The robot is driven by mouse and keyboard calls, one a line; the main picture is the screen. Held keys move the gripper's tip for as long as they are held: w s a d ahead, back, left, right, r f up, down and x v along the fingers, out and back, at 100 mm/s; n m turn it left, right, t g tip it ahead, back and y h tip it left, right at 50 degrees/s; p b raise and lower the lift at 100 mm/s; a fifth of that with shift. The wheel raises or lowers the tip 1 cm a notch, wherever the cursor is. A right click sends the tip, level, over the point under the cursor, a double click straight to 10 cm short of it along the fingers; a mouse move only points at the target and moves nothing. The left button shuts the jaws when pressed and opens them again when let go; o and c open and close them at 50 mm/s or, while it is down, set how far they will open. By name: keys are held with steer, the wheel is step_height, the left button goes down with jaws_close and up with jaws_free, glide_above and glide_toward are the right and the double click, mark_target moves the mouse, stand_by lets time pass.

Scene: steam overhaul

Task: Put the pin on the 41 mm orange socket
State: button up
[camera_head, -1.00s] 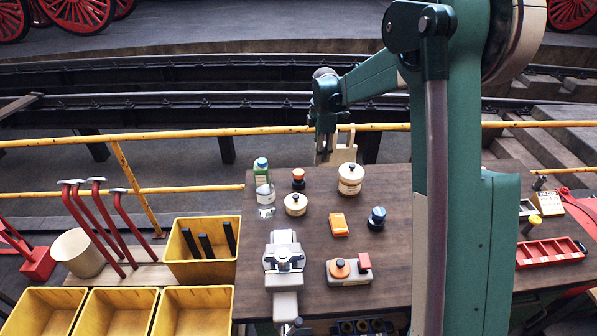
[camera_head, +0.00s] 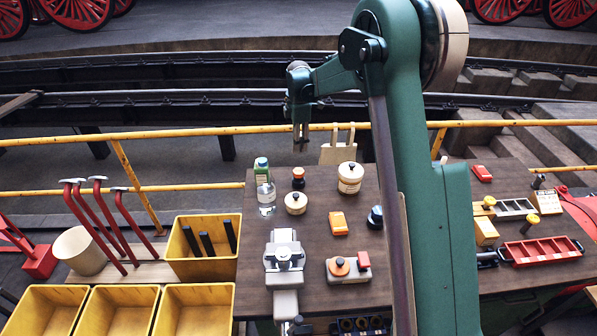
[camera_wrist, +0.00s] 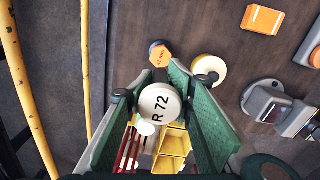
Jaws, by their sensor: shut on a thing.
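My gripper (camera_head: 300,142) hangs over the back edge of the wooden table, left of centre. In the wrist view its green fingers (camera_wrist: 172,98) are shut on the pin (camera_wrist: 159,103), whose round white end reads "R 72". The rest of the pin is hidden. The orange socket (camera_head: 298,172) stands on the table near its back edge, orange on top and dark below. In the wrist view its orange hexagonal top (camera_wrist: 160,54) shows just beyond the pin, with small print that is hard to read. The pin appears apart from it.
A larger cream jar (camera_head: 350,177) is to the right. An orange box (camera_head: 338,223) and a vise (camera_head: 284,258) are nearer. A yellow railing (camera_head: 220,131) runs behind.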

steer(key=shift+f, duration=0.1)
steer(key=shift+f, duration=3)
steer(key=shift+f+p, duration=0.45)
steer(key=shift+f, duration=1.45)
steer(key=shift+f, duration=0.15)
steer(key=o, duration=1.3)
steer(key=shift+c, duration=0.2)
step_height(320, 180, up, 12)
steer(key=shift+r+b, duration=0.15)
steer(key=shift+b, duration=0.3)
